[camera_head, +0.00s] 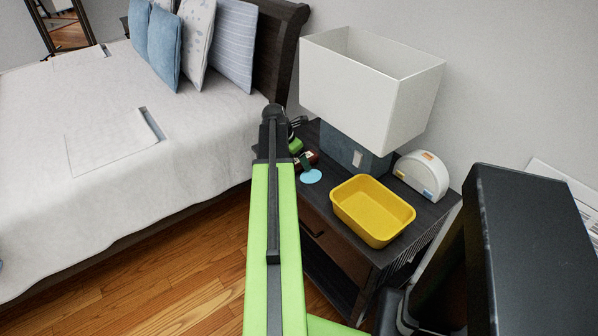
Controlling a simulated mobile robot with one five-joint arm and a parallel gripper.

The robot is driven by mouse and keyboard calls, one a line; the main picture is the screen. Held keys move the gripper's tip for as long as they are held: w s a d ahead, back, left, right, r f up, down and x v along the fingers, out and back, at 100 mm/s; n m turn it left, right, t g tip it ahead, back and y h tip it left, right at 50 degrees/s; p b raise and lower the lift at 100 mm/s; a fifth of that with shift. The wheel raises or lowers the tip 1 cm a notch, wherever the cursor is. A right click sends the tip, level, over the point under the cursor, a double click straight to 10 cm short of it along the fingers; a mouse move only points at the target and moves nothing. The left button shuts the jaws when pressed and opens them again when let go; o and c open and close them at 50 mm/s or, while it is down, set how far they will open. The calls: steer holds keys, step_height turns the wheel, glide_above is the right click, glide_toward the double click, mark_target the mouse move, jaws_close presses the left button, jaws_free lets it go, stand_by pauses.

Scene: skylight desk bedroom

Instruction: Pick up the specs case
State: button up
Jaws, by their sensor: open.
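My arm reaches forward over the near left part of the dark nightstand (419,201). My gripper (298,124) is at its far end, small and partly hidden by the arm, with its jaws open. Just below it in the picture, a small green thing (296,146) and a dark red thing (309,159) lie on the nightstand top, partly covered by my arm. Either could be the specs case; I cannot tell which. Whether the gripper touches either of them is not clear.
A yellow bin (372,210), a light blue disc (311,176), a lamp with a white shade (365,85) and a white rounded clock-like thing (422,175) stand on the nightstand. The bed (110,150) is on the left. Wooden floor (190,270) is clear in front.

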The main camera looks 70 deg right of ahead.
steer(key=shift+f, duration=0.15)
steer(key=shift+c, duration=0.5)
steer(key=c, duration=1.4)
steer(key=shift+p, duration=0.35)
